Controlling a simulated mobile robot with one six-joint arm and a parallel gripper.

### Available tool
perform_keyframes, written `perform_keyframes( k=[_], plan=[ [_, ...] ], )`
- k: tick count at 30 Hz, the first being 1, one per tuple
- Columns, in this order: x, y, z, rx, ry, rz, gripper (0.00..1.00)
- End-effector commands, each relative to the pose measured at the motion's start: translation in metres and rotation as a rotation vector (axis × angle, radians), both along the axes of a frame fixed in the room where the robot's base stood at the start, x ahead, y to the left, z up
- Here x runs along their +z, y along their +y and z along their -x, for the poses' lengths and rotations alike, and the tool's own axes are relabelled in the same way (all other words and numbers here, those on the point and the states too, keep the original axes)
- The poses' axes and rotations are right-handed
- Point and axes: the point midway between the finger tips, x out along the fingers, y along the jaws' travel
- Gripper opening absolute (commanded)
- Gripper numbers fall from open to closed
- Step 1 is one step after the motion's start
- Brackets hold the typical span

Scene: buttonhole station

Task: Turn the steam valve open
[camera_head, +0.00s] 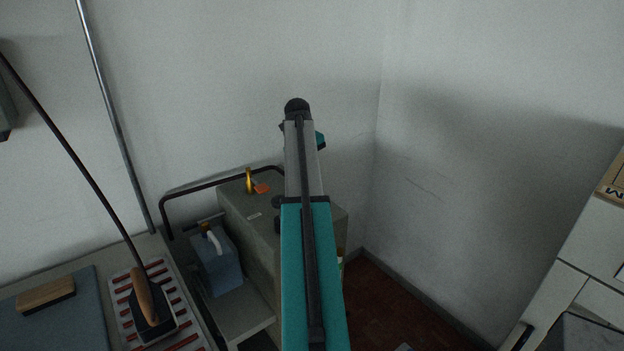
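A small orange lever-like part (262,188) and an upright yellow part (249,181) sit on top of a grey-green cabinet (246,240). One of them may be the steam valve, but they are too small to tell which, or whether it is open. My teal and grey arm rises through the middle of the picture and covers the cabinet's right part. My gripper does not show. Dark round knobs at the cabinet's edge are partly hidden by the arm.
An iron (150,302) with a brown handle stands on a red-striped rest (190,326) at lower left. A wooden block (46,295) lies on a blue-grey pad. A blue-grey container (218,265) stands beside the cabinet. White drawers (588,245) stand at right.

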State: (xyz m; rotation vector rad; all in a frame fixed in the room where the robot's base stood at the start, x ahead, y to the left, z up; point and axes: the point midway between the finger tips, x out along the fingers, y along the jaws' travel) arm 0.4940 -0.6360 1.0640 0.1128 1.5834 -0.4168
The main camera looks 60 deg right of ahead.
Motion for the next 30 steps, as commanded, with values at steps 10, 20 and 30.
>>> perform_keyframes(
  k=[10, 20, 30],
  plan=[
    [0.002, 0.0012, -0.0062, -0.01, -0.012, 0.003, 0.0],
    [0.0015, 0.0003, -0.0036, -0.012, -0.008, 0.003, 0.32],
    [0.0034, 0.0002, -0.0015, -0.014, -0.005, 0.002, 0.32]
  ],
)
